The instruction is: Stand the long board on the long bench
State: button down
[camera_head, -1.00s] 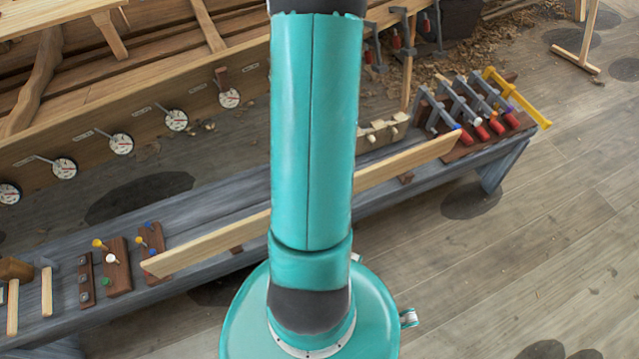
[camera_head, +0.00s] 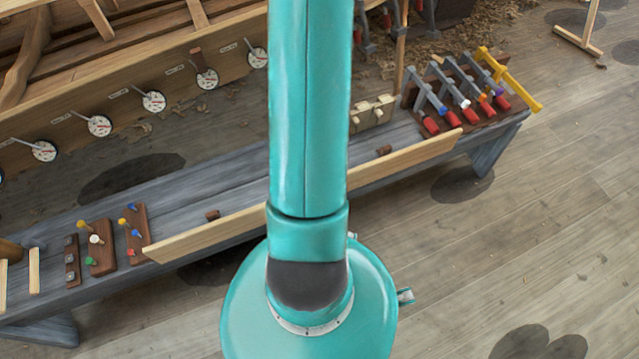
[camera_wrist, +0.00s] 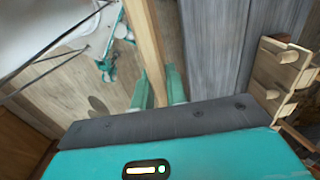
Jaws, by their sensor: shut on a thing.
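The long board (camera_head: 210,235) is a pale, narrow plank that stands on edge along the near side of the long grey bench (camera_head: 180,197). My arm hides its middle in the head view. In the wrist view the board (camera_wrist: 146,40) runs between the two green fingers of my gripper (camera_wrist: 158,88), which is shut on it. The head view does not show my gripper. Two small dark blocks, one at the left (camera_head: 213,215) and one at the right (camera_head: 384,150), show on the bench top behind the board. I cannot tell whether the board touches the bench.
Brown peg racks (camera_head: 100,250) stand on the bench's left part. Clamps with red handles (camera_head: 460,95), a yellow clamp (camera_head: 510,75) and a pale wooden block piece (camera_head: 372,113) are at its right. A wooden hull with dials (camera_head: 153,101) lies behind.

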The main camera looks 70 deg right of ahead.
jog(key=shift+w+d, duration=3.2)
jog(key=shift+w, duration=0.15)
notch_tip(320, 180, down, 9)
jog(key=shift+f, duration=0.2)
jog(key=shift+w+d+f, duration=0.1)
jog(key=shift+f, duration=0.2)
jog(key=c, duration=1.3)
grip_release()
jog(key=shift+r, duration=0.1)
jog(key=shift+r, duration=6.8)
